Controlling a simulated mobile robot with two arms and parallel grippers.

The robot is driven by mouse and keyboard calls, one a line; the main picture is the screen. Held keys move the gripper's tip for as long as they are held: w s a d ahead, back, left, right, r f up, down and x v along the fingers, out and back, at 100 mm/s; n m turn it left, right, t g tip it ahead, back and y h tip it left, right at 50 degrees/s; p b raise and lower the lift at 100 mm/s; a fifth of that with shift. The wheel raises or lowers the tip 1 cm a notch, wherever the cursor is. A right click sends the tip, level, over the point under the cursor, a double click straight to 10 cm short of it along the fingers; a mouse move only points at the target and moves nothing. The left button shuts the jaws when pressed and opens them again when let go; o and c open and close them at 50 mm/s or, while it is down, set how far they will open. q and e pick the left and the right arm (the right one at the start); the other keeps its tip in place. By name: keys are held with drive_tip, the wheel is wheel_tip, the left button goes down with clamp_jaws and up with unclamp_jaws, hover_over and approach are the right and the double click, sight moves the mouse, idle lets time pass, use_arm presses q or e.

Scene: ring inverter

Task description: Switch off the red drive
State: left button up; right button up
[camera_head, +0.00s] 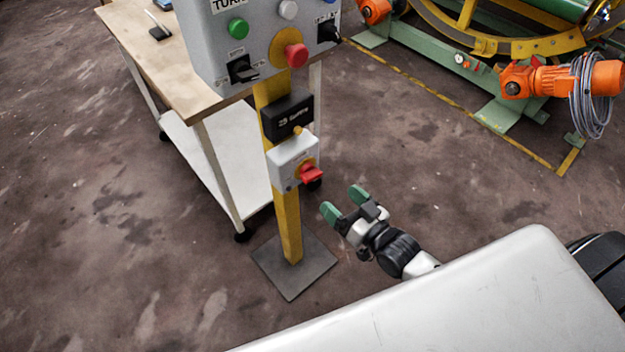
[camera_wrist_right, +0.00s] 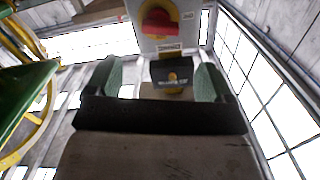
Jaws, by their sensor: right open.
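A red rotary handle (camera_head: 311,174) on a yellow plate sits on the front of a small light grey switch box (camera_head: 290,158). The box is mounted on a yellow post. In the right wrist view the red handle (camera_wrist_right: 160,22) and its box (camera_wrist_right: 188,32) show at the top, beyond the fingers. My right gripper (camera_head: 343,202) has green fingertips, spread apart and empty, a little right of and below the handle, not touching it. Both fingers also show in the wrist view (camera_wrist_right: 158,76). I cannot tell the handle's switch position. My left gripper is out of view.
A black box (camera_head: 287,117) and a larger grey control panel (camera_head: 262,45) with buttons and a red knob (camera_head: 296,55) sit higher on the post (camera_head: 287,225). A wooden-topped table (camera_head: 180,85) stands behind. Orange motors (camera_head: 550,80) on a green frame are at right.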

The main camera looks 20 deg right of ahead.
sight(315, 176)
drive_tip(key=x, duration=1)
drive_tip(key=shift+w+a, duration=0.1)
drive_tip(key=shift+w, duration=0.15)
